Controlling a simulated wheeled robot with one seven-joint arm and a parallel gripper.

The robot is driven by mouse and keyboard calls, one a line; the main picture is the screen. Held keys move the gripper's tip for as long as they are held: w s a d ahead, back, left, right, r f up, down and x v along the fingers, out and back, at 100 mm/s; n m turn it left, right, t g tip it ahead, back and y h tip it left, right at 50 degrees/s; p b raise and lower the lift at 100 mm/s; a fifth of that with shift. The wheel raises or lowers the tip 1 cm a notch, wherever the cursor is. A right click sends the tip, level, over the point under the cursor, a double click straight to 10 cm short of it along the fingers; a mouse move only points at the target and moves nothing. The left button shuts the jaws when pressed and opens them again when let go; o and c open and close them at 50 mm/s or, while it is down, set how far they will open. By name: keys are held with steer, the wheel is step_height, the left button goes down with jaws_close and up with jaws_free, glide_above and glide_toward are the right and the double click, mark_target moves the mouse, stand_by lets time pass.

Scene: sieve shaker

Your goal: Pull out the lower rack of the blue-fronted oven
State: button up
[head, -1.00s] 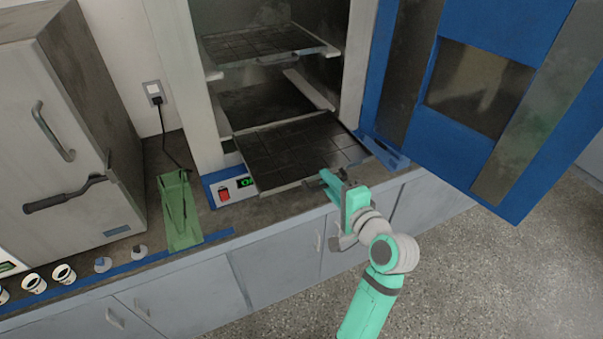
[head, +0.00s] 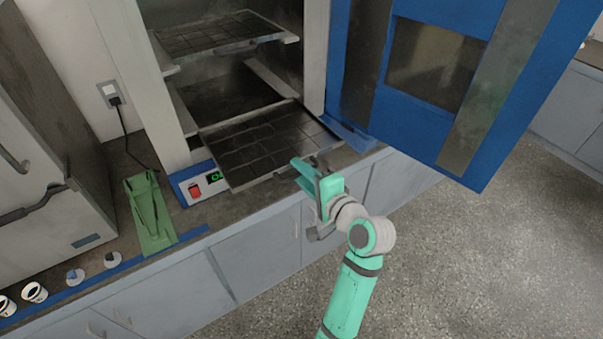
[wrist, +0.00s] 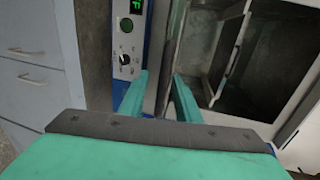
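The blue-fronted oven (head: 181,186) stands with its blue door (head: 425,120) wide open on the right. Its lower rack (head: 262,143), a dark grid tray, sticks out of the chamber over the counter edge. The upper rack (head: 205,35) sits inside above it. My gripper (head: 303,168) is at the lower rack's front edge, right of its middle, and hides part of that edge. In the wrist view, my gripper's fingers (wrist: 163,84) stand apart, with a narrow grey and dark edge of the rack between them. I cannot tell whether they touch it.
A green tray-like object (head: 150,212) lies on the counter left of the oven. A grey appliance (head: 50,150) stands further left, with small cups (head: 35,292) in front. Cabinets (head: 260,240) run below the counter. The floor (head: 470,250) at the right is clear.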

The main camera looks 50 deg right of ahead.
steer(key=shift+r, duration=0.1)
steer(key=v, duration=1)
steer(key=shift+s+a, duration=0.2)
steer(key=shift+s, duration=0.1)
stand_by(0.4)
